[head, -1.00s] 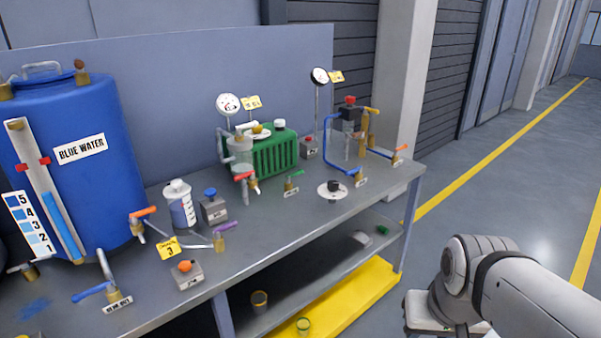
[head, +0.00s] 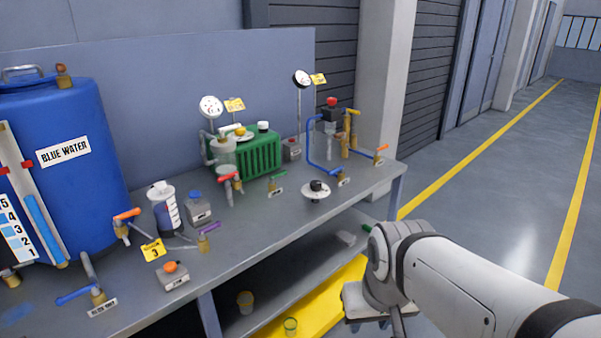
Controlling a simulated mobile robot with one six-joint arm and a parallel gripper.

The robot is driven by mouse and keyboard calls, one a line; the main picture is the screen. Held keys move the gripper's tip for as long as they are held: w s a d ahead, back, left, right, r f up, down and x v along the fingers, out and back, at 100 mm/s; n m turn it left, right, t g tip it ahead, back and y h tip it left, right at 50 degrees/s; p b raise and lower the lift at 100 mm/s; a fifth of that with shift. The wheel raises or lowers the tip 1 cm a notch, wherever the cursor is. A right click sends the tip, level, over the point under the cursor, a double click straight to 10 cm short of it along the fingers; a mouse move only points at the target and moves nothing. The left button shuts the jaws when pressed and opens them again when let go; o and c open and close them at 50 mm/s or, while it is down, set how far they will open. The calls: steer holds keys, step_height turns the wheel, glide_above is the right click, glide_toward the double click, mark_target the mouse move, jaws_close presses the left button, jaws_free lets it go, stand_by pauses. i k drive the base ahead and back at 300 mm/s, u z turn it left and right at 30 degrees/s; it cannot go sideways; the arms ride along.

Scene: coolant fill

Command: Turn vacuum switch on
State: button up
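No label on the bench reads clearly as the vacuum switch, so I cannot tell which part it is. A round white dial with a black knob (head: 316,191) lies at the right. My arm (head: 460,275) is at the lower right, off the bench; its gripper fingers do not show.
The grey bench (head: 245,235) carries a blue water tank (head: 60,150), a jar (head: 166,208), valves, gauges and blue piping (head: 310,140). A lower shelf (head: 290,275) and yellow platform (head: 320,305) lie beneath. Open floor (head: 480,170) is at the right.

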mark_target(316, 185)
steer(key=i, duration=0.95)
steer(key=u, duration=0.05)
